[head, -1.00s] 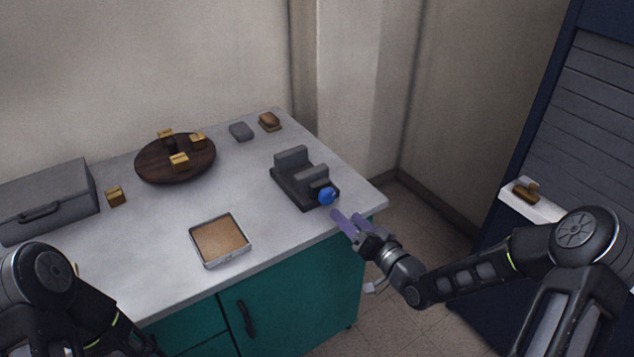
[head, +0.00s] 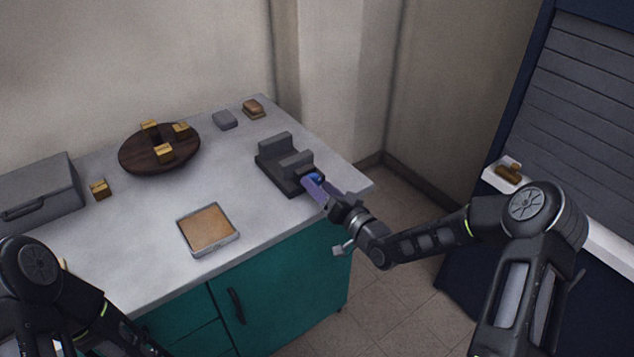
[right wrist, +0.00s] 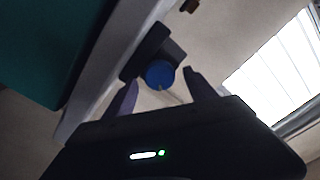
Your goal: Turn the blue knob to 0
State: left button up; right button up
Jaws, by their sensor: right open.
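The blue knob (head: 315,178) sits on the front face of a dark grey block-shaped device (head: 268,158) near the counter's right front corner. My right gripper (head: 313,188) is at the knob, its purple fingers partly covering it in the head view. In the right wrist view the blue knob (right wrist: 160,73) lies ahead of the gap between the two open fingers (right wrist: 160,88), with a small light mark at its lower edge. Whether the fingers touch it I cannot tell. No scale numbers are readable. My left arm shows at the lower left, its gripper out of view.
On the pale counter (head: 255,215) are a cork-coloured tray (head: 208,228), a dark round board (head: 140,160) with small golden blocks, a grey case (head: 40,190) and a grey block (head: 225,120). A blue shuttered cabinet (head: 590,75) stands at the right.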

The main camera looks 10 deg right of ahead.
jog(key=shift+x, duration=0.8)
jog(key=c, duration=1.4)
jog(key=shift+f+n+b, duration=0.15)
jog(key=shift+n+b, duration=0.35)
jog(key=shift+b, duration=0.3)
jog(key=n+b, duration=0.7)
jog(key=b, duration=0.4)
jog(key=shift+s+a+f, duration=0.1)
jog(key=shift+r+n+b, duration=0.25)
jog(key=shift+n+b, duration=0.55)
